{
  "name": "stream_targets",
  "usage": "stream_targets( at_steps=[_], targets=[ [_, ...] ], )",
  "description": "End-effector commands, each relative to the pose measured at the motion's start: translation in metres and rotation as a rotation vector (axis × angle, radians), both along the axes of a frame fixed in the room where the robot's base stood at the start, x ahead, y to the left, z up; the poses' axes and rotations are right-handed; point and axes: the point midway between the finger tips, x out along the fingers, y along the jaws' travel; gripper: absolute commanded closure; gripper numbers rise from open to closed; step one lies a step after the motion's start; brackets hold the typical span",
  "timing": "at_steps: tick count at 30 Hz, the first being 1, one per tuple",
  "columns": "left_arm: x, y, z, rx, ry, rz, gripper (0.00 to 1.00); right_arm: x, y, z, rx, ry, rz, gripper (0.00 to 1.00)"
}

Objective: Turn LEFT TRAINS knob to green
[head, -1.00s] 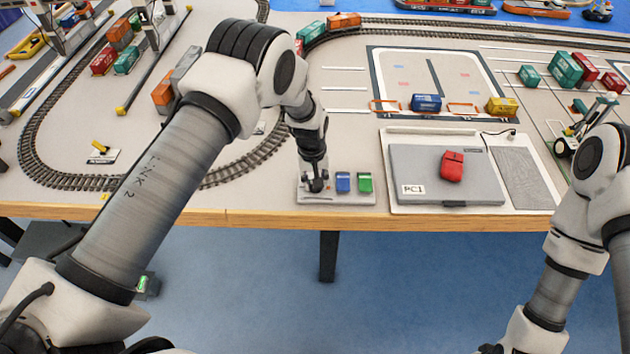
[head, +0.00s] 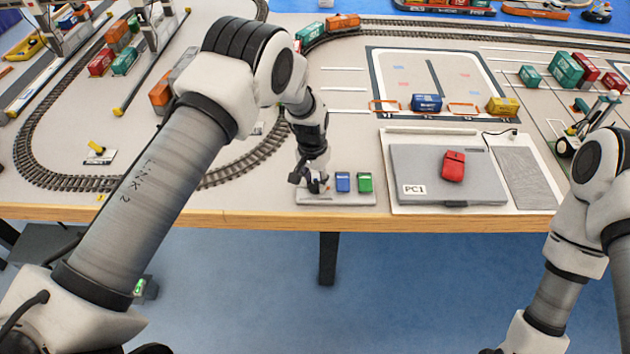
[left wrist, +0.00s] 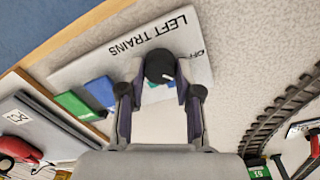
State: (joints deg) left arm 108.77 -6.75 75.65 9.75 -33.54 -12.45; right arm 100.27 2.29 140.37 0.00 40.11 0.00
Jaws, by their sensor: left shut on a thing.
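The LEFT TRAINS panel (left wrist: 120,50) is a light grey plate at the table's front edge, marked "OFF" at one end. It also shows in the head view (head: 365,200). My left gripper (left wrist: 161,82) is shut on the knob, one finger on each side. Small green and blue patches show beside the knob, partly hidden by the fingers. In the head view my left gripper (head: 314,182) hides the knob. My right gripper is out of view.
A blue block (head: 343,182) and a green block (head: 364,182) stand on the panel close right of my left gripper. A grey laptop (head: 420,180) with a red mouse (head: 453,166) lies further right. Curved train track (head: 235,170) runs on the left.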

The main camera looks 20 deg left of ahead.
Motion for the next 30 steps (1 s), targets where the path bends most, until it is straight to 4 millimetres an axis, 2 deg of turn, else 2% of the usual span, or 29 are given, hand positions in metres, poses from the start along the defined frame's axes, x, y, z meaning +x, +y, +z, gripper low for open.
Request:
stream_targets(
  at_steps=[12, 13, 14, 15, 25, 30],
  targets=[
    [-0.003, 0.0, -0.003, 0.001, 0.01, -0.008, 1.0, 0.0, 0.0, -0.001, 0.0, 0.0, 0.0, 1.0],
    [-0.003, 0.0, -0.003, 0.001, 0.01, -0.008, 0.56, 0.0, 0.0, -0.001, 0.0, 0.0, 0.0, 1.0],
    [-0.003, 0.0, -0.003, 0.001, 0.01, -0.008, 0.45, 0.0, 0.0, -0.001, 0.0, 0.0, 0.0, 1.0],
    [-0.003, 0.0, -0.003, 0.001, 0.009, -0.007, 0.41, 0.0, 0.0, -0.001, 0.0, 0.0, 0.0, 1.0],
    [-0.001, 0.0, 0.002, 0.0, 0.003, -0.007, 0.41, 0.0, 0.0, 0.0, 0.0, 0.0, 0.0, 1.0],
    [0.0, 0.002, 0.03, 0.0, 0.0, -0.006, 0.41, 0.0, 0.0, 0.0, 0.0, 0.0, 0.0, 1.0]
  ],
)
